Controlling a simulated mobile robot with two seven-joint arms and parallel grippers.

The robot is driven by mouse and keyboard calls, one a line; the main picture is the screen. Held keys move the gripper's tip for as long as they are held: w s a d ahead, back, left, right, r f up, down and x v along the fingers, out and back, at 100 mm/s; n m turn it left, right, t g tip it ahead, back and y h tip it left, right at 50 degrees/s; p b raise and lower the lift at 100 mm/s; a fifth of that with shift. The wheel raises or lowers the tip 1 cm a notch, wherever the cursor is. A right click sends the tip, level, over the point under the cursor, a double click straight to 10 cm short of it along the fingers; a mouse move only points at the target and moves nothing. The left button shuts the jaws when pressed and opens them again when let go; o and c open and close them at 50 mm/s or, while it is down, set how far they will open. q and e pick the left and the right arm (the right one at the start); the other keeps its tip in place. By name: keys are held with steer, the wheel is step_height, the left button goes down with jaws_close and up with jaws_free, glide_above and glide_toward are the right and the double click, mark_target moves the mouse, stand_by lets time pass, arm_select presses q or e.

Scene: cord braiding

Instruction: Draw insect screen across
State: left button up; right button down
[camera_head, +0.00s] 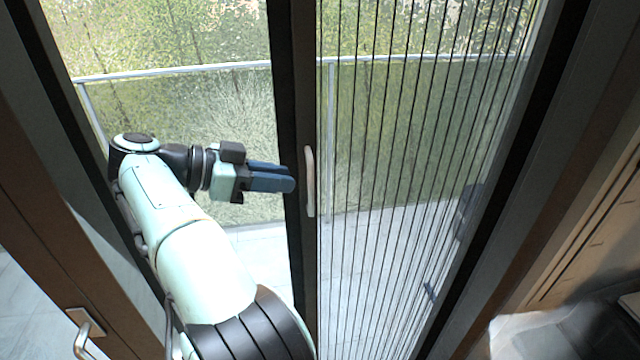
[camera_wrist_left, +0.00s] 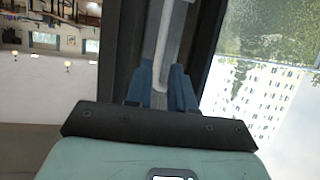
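The insect screen (camera_head: 415,180) is a pleated mesh with dark vertical lines, spread over the right part of the doorway. Its pale upright handle (camera_head: 309,182) sits on the dark bar at the screen's left edge. My left gripper (camera_head: 284,179) has blue fingers that point right, with their tips just left of the handle in the head view. In the left wrist view the fingers (camera_wrist_left: 163,85) stand apart, and the pale handle (camera_wrist_left: 170,45) shows between and beyond them. I cannot tell whether they touch it. My right gripper is not in view.
The left part of the doorway is without mesh and shows a balcony railing (camera_head: 170,72) and greenery. A brown door frame with a metal lever handle (camera_head: 86,335) is at the lower left. A dark frame post (camera_head: 510,180) bounds the screen on the right.

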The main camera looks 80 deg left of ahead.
mark_target(320, 183)
arm_select(q)
steer(key=x, duration=0.8)
steer(key=shift+w+f, duration=0.1)
steer(key=shift+w, duration=0.2)
jaws_close()
